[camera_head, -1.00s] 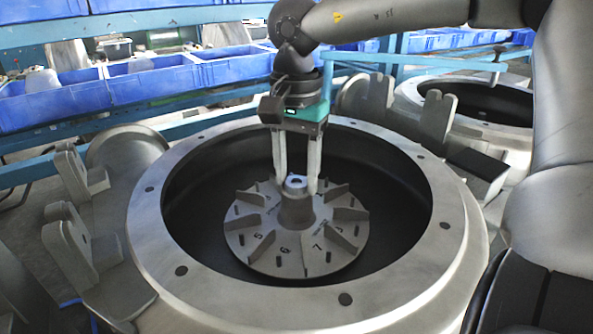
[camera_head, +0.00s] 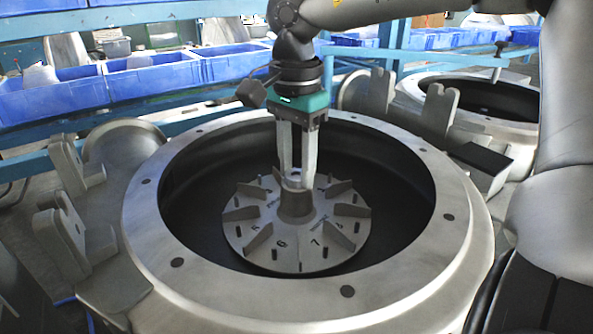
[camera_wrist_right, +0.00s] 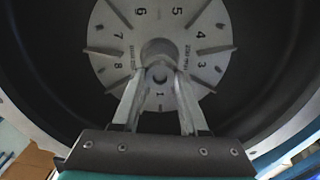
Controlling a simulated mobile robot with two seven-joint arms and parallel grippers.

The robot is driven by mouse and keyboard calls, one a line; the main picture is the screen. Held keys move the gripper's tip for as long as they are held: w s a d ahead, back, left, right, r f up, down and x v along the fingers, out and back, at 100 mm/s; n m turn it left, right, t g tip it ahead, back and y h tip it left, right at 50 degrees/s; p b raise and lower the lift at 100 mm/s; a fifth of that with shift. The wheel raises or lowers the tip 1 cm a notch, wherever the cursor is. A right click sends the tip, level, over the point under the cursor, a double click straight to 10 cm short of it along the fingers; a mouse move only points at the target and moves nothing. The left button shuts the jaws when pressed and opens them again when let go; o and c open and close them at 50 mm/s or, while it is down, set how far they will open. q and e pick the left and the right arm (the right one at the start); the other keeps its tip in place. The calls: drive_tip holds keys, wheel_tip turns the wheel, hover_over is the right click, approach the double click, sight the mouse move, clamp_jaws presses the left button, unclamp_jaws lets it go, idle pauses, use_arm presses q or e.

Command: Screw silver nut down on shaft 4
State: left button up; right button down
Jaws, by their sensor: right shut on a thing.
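The grey bladed disc (camera_head: 282,238) lies inside the round housing, with numbers around its face. A raised central hub (camera_head: 296,206) stands on it. A small silver ring, which looks like the silver nut (camera_head: 293,178), is at the top of the hub. My right gripper (camera_head: 297,177) points down from above, its fingertips shut on that ring. In the right wrist view the fingers (camera_wrist_right: 160,74) converge at the hub, with the ring between the tips. The shaft itself and the nut's threads are hidden. No label on the shaft can be read. My left gripper is not in view.
The wide metal housing rim (camera_head: 160,245) surrounds the disc, with a deep dark wall inside. Upright brackets (camera_head: 438,112) stand outside it. A second housing (camera_head: 475,105) is at the right back. Blue bins (camera_head: 150,85) line the shelf behind. There is open space above the disc.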

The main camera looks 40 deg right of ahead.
drive_tip(key=m+b, duration=0.2)
drive_tip(key=m, duration=0.3)
drive_tip(key=shift+f, duration=0.1)
drive_tip(key=m+b, duration=0.2)
drive_tip(key=m, duration=0.4)
drive_tip(key=m+b, duration=0.2)
drive_tip(key=m, duration=0.4)
drive_tip(key=shift+m, duration=0.3)
drive_tip(key=m+b, duration=0.1)
drive_tip(key=m, duration=0.3)
drive_tip(key=c, duration=0.7)
unclamp_jaws()
drive_tip(key=shift+c, duration=0.2)
